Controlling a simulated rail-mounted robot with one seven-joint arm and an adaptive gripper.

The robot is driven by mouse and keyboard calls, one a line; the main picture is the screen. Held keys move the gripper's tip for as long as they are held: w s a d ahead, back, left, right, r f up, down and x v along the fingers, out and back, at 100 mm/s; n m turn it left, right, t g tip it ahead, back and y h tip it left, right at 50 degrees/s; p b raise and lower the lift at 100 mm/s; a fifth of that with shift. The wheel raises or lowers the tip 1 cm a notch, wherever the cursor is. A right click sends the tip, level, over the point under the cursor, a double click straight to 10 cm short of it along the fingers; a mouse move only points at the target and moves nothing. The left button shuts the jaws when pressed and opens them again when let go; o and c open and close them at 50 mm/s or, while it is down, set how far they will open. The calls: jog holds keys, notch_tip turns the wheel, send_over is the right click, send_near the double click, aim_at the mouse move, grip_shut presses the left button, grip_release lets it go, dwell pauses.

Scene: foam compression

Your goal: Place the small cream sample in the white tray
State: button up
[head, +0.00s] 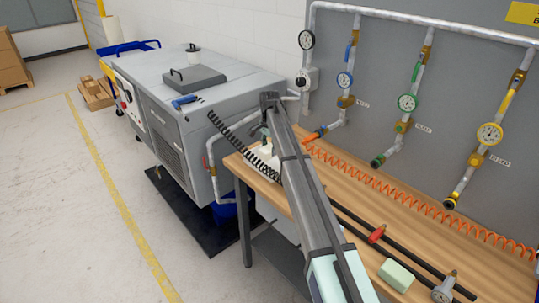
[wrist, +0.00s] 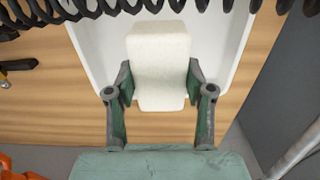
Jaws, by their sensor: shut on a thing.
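The small cream sample (wrist: 160,45) is a pale block between the two fingers of my gripper (wrist: 160,82) in the wrist view. The gripper is shut on its sides. The white tray (wrist: 228,35) lies on the wooden table behind and below the sample, and the sample's near end reaches past the tray's near edge in the picture. I cannot tell whether the sample touches the tray. In the head view the tray (head: 268,172) is at the table's far left end, mostly hidden by my arm and a black coiled hose.
The black coiled hose (head: 235,135) crosses close above the tray. A pale green block (head: 397,274) lies at the table's near right. A red-fitted black hose (head: 376,234) and an orange coiled hose (head: 400,192) run along the table. A grey machine (head: 190,110) stands left.

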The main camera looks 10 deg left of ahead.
aim_at(270, 156)
jog(key=shift+f+p, duration=0.65)
jog(key=shift+f, duration=1.55)
jog(key=shift+f, duration=0.1)
jog(key=o, duration=1.1)
notch_tip(270, 156, up, 12)
jog(key=b, duration=0.3)
